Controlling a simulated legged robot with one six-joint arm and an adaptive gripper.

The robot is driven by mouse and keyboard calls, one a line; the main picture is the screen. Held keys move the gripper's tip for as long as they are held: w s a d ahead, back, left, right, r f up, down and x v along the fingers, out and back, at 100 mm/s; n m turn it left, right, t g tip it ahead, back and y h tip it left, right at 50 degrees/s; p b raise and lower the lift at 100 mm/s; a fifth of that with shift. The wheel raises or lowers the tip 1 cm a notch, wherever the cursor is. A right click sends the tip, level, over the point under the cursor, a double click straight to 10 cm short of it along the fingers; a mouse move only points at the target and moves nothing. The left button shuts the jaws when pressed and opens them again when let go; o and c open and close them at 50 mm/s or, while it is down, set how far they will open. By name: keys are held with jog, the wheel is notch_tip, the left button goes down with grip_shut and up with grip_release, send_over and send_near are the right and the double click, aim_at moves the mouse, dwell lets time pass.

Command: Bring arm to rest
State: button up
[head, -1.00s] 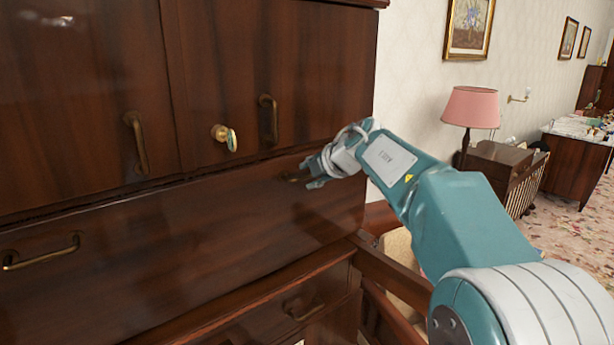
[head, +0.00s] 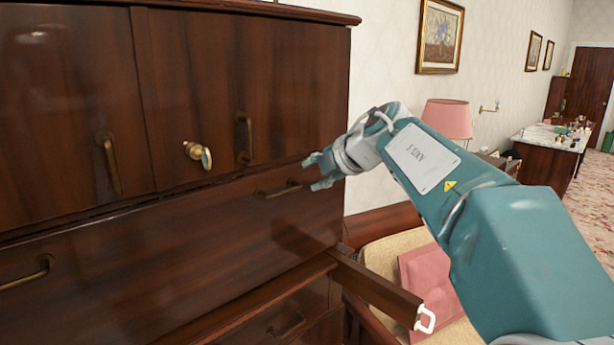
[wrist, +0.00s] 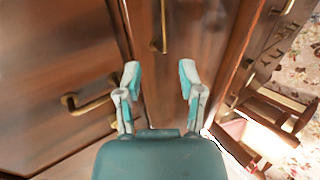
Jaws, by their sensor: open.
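My gripper (head: 316,173) is at the end of my teal arm, which reaches in from the lower right of the head view. It is in front of the dark wooden cabinet (head: 150,255), close to the right handle of the wide drawer front. In the wrist view my gripper (wrist: 160,82) has its two fingers spread apart, with nothing between them. Behind the fingers there are brown cabinet panels with brass handles (wrist: 92,103). I cannot tell from these frames whether a fingertip touches the cabinet.
A brass knob (head: 198,154) sticks out from the cabinet door. A chair with a pink cushion (head: 432,280) stands right of the cabinet, below my arm. A pink lamp (head: 447,118) and a dresser (head: 545,155) are farther back. Open carpet (head: 592,215) lies at the far right.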

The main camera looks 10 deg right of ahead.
jog(key=s+d+r+m+t+h, duration=0.45)
jog(key=s+r+m+t, duration=0.2)
jog(key=m+t, duration=0.4)
jog(key=s+d+f+m+g+h, duration=0.55)
jog(key=s+f+m, duration=0.25)
jog(key=f+m, duration=0.2)
jog(key=s+a+f+m+g+y, duration=0.1)
jog(key=s+f+g, duration=0.3)
jog(key=s+f, duration=0.4)
jog(key=s+a+f+m+g+y, duration=0.2)
jog(key=s+a+f+m+g, duration=0.1)
jog(key=s+f, duration=0.6)
jog(key=shift+a+f+g+y, duration=0.3)
jog(key=shift+a+f+g, duration=0.4)
jog(key=shift+f+g, duration=0.2)
jog(key=shift+a, duration=0.15)
